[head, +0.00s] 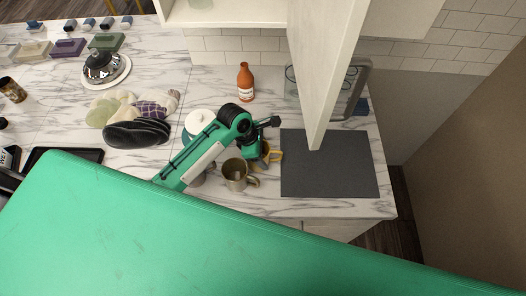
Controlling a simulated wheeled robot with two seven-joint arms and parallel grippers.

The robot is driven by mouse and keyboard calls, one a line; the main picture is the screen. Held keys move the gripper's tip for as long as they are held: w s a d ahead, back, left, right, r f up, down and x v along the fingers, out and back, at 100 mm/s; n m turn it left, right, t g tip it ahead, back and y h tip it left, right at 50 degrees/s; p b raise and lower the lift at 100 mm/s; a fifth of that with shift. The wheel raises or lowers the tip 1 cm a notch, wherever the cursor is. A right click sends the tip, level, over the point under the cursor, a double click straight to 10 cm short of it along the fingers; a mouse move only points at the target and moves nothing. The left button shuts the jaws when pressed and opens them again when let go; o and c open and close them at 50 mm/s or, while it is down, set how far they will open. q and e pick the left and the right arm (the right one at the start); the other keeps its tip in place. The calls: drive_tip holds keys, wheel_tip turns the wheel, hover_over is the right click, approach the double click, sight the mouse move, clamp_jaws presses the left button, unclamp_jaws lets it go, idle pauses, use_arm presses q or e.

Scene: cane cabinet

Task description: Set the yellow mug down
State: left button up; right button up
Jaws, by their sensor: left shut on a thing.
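The yellow mug (274,156) shows only as a small yellow part beside my left gripper, near the left edge of the dark grey mat (330,175). My left gripper (262,156) points down and is shut on the yellow mug. Most of the mug is hidden by the gripper and wrist, and I cannot tell whether it touches the counter. My right gripper is not in view.
A metal mug (236,174) stands close to the left of the gripper. An orange bottle (246,85) stands behind. A white cabinet door (326,70) hangs over the mat's back part. The mat's front looks clear.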

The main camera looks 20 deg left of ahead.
use_arm(q)
drive_tip(key=shift+f, duration=0.1)
drive_tip(key=o, duration=1.2)
